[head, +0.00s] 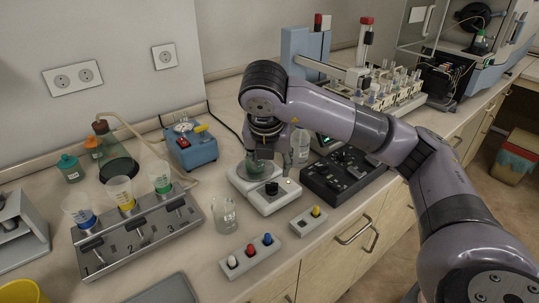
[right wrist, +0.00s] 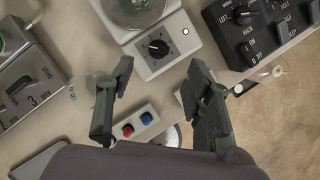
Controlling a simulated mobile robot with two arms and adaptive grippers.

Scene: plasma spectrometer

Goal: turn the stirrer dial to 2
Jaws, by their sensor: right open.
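The stirrer (head: 263,205) is a white box on the bench with a black dial (head: 272,188) on its front part. A glass vessel (right wrist: 135,8) stands on the stirrer's plate behind the dial. My right gripper (right wrist: 159,70) is open and empty, its two fingers apart on either side of the dial in that view, not touching it. In the head view the right gripper (head: 262,152) hangs above the stirrer. My left gripper is not in view.
A black control box (head: 345,178) stands right of the stirrer. A glass beaker (head: 224,215), a button box (head: 250,256) and a small yellow-knobbed box (head: 308,221) stand in front. A grey filter rack (head: 140,238) is at the left. Bare bench lies between them.

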